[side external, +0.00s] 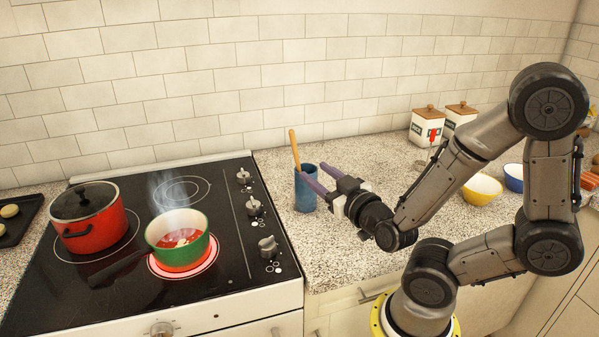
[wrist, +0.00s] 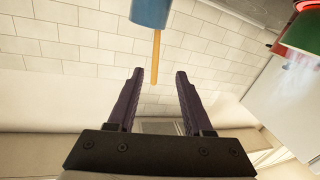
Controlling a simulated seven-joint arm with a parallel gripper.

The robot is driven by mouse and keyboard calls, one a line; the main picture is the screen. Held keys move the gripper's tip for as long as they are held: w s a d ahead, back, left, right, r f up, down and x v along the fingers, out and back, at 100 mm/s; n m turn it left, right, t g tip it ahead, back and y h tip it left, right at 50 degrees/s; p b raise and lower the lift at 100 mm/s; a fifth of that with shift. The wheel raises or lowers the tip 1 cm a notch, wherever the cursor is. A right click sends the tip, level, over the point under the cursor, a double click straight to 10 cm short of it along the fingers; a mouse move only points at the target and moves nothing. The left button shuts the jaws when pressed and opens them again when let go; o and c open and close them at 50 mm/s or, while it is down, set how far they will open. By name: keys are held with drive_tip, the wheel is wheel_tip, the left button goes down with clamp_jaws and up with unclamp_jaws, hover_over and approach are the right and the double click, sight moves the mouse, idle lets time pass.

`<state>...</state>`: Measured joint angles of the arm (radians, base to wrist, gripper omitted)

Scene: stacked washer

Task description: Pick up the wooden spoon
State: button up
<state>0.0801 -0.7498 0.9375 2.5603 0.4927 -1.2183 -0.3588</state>
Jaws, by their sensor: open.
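The wooden spoon (side external: 295,148) stands upright with a slight tilt in the blue cup (side external: 305,192) on the counter, right of the stove. Only its handle shows; its lower end is hidden inside the cup. My gripper (side external: 306,176) is open, with its purple fingers reaching toward the cup from the right. In the wrist view, the spoon handle (wrist: 155,58) extends from the blue cup (wrist: 151,12) toward the space between the fingertips of my gripper (wrist: 160,73). The picture there is upside down. I cannot tell whether the fingers touch the cup.
A steaming green pot (side external: 180,242) sits on a glowing burner and a red lidded pot (side external: 88,218) stands left of it. Canisters (side external: 427,126), a yellow bowl (side external: 482,189) and a blue bowl (side external: 514,177) are at the right. The counter in front of the cup is clear.

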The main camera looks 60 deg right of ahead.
sight(295, 155)
drive_tip(key=shift+s+d+f+x, duration=0.1)
drive_tip(key=shift+x, duration=2.2)
drive_tip(key=shift+s+d+f+x, duration=0.1)
drive_tip(key=shift+d+x, duration=0.05)
drive_tip(key=shift+x, duration=2.15)
drive_tip(key=shift+d+x, duration=0.1)
drive_tip(key=shift+x, duration=2.2)
clamp_jaws()
